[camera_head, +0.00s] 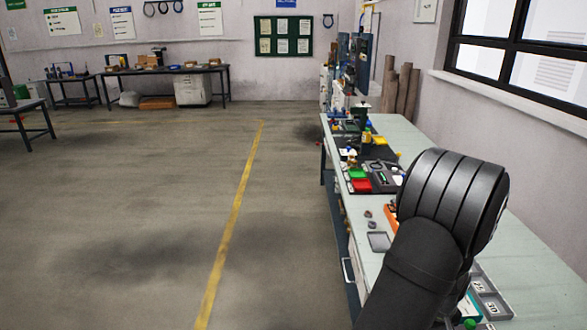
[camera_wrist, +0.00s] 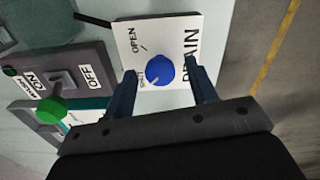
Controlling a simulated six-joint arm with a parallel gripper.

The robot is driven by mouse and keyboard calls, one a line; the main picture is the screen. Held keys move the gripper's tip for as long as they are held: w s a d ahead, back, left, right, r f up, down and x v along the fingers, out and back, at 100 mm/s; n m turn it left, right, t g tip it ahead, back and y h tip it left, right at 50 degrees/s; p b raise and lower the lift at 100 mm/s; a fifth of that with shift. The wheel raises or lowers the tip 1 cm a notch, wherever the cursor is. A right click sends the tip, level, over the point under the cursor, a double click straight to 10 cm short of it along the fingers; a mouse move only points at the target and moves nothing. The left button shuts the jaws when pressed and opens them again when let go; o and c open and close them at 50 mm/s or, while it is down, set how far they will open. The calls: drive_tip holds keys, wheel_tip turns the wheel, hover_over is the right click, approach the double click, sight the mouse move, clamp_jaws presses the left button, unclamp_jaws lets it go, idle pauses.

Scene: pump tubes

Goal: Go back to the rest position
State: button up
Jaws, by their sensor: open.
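In the wrist view my gripper (camera_wrist: 162,88) is open, its two dark fingers on either side of a blue round knob (camera_wrist: 160,71). I cannot tell whether the fingers touch the knob. The knob sits on a white plate (camera_wrist: 205,30) marked OPEN, SHUT and DRAIN, and its white pointer mark is toward the SHUT side. In the head view my dark arm reaches over the workbench (camera_head: 530,260), and my gripper is out of sight there.
Left of the plate in the wrist view are a grey ON/OFF switch box (camera_wrist: 88,62) and a green knob (camera_wrist: 51,110).

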drive_tip(key=m, duration=1.3)
idle(0.5)
idle(0.4)
drive_tip(key=n, duration=0.3)
drive_tip(key=shift+n, duration=0.3)
drive_tip(key=n, duration=0.3)
drive_tip(key=shift+n, duration=1.3)
